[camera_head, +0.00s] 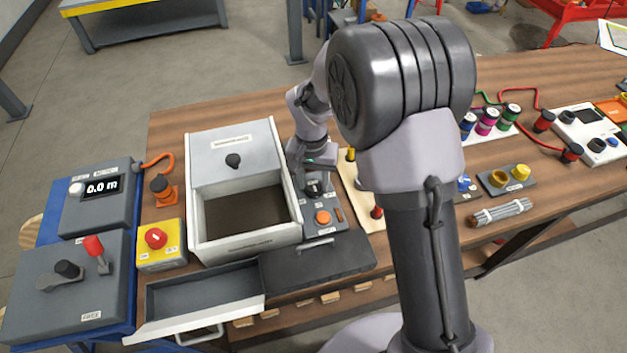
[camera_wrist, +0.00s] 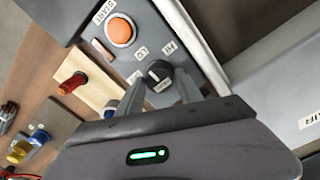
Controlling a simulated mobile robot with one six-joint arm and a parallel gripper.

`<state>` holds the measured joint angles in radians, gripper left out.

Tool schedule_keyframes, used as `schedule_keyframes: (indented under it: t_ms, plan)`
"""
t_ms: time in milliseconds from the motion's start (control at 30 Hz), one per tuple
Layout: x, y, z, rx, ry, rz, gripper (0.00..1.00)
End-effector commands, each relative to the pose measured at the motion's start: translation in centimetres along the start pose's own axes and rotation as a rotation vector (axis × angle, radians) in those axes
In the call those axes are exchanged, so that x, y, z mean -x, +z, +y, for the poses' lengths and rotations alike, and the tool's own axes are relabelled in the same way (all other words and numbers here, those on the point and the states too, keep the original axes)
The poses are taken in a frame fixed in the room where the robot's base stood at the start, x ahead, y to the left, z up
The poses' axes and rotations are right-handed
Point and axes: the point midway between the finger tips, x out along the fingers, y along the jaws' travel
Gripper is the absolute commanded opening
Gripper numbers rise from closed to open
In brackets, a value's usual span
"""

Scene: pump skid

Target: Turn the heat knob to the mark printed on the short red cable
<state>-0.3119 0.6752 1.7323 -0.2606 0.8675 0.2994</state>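The heat knob (camera_wrist: 158,73) is black and round with a pale pointer line. It sits on a grey panel (camera_wrist: 178,28) among small labels, one reading HI; the others are hard to read. My gripper (camera_wrist: 160,88) is open, its two fingers on either side of the knob with small gaps showing. I cannot tell whether the fingertips touch it. In the head view my gripper (camera_head: 313,186) is down at the panel and partly covers the knob. A red cable (camera_head: 538,98) runs on the right of the table; no mark on it is legible.
An orange START button (camera_wrist: 120,31) is on the same panel. A white box (camera_head: 196,222) with an open compartment stands left of the panel. A drawer (camera_head: 205,300) is pulled out in front. A yellow box with a red button (camera_head: 156,238) stands farther left.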

Motion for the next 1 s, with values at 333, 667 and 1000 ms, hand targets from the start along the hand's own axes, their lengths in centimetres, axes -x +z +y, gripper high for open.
schedule_keyframes:
  t_ms: [333,667,1000]
  plan:
    - [0.0,0.0,0.0,0.000,0.000,-0.001,0.59]
    - [8.2,-0.1,0.0,0.000,-0.002,0.002,0.59]
    - [16.7,0.0,0.0,0.001,0.000,0.000,0.59]
